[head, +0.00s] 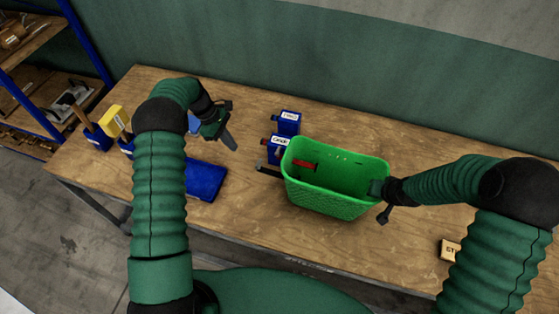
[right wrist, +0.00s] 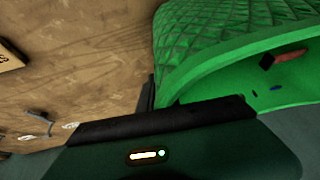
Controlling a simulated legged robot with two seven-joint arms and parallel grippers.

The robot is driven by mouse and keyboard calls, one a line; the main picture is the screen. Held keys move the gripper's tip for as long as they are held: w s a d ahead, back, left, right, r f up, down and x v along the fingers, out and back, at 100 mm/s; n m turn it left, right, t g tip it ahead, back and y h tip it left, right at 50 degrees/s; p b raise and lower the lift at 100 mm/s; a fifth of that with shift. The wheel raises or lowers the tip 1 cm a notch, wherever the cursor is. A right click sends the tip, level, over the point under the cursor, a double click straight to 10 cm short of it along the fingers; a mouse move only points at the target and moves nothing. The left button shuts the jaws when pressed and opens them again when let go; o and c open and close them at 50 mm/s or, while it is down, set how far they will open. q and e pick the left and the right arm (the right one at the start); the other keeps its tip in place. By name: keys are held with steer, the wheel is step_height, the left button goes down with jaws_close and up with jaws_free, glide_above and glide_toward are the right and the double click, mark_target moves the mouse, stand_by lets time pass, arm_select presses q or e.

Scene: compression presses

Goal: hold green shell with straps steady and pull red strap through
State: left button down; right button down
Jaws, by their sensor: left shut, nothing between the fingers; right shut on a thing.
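The green shell (head: 335,200) stands upright on the wooden table, open at the top, and its quilted wall fills the top of the right wrist view (right wrist: 210,35). A red strap (head: 305,165) shows inside its left end, and a reddish piece (right wrist: 291,54) shows inside it in the right wrist view. My right gripper (head: 378,188) is shut on the shell's right rim. My left gripper (head: 231,141) is shut and empty above the table, left of the shell and apart from it. Where the strap passes through the wall is hard to tell.
Two small blue boxes (head: 288,122) with labels stand behind the shell's left end. A blue flat block (head: 206,181) lies left of the shell. A labelled wooden block (head: 450,250) lies at the front right. A blue-framed shelf (head: 85,45) stands at the left. The table's back right is clear.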

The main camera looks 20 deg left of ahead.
arm_select(q)
steer(key=shift+a+f, duration=0.15)
steer(key=shift+f, duration=0.15)
steer(key=shift+a, duration=0.9)
steer(key=shift+a, duration=0.2)
steer(key=shift+w+a, duration=0.15)
steer(key=shift+a, duration=2.5)
steer(key=shift+a, duration=0.1)
steer(key=c, duration=1.7)
jaws_free()
